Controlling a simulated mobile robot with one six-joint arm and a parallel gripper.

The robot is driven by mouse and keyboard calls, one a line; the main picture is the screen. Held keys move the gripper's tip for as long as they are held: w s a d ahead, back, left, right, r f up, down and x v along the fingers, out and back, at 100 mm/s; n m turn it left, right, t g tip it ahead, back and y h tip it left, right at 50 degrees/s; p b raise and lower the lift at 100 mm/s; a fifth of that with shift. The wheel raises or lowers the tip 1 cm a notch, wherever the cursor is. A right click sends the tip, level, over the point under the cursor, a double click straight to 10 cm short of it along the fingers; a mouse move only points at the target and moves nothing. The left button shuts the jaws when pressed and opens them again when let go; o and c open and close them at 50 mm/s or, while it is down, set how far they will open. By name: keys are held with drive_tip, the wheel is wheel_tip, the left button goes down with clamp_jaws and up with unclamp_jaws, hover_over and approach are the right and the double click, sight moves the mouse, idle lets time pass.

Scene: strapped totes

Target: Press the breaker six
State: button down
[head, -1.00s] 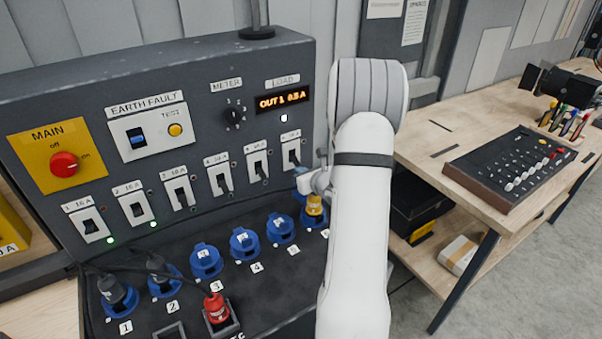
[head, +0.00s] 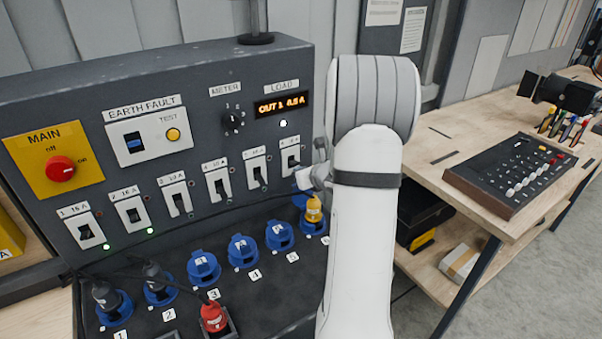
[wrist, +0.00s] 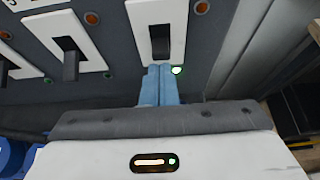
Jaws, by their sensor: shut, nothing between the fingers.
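Breaker six (head: 291,160) is the rightmost in the row on the dark panel, a white plate with a black toggle. It also shows in the wrist view (wrist: 160,42), at the top centre. The lamp (wrist: 177,70) beside the fingertips glows bright green-white. Six's toggle looks shorter and more upright in its slot than its neighbour's, which hangs down. In the head view my gripper (head: 301,179) is partly hidden by my wrist.
Breaker five (head: 257,169) is close on the left. Below stand blue sockets (head: 279,234) and a yellow plug (head: 313,210) under my gripper. Green lamps glow by breakers one and two. A workbench with a dark button box (head: 508,172) is at the right.

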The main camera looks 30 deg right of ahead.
drive_tip(key=shift+w+r, duration=0.1)
drive_tip(key=shift+r, duration=0.5)
drive_tip(key=shift+d+r, duration=0.1)
drive_tip(key=shift+r+p, duration=0.4)
drive_tip(key=shift+p, duration=0.05)
drive_tip(key=s+r+p, duration=0.4)
drive_tip(key=s+r, duration=0.1)
drive_tip(key=r, duration=0.2)
drive_tip(key=shift+s, duration=0.15)
drive_tip(key=shift+r, duration=0.1)
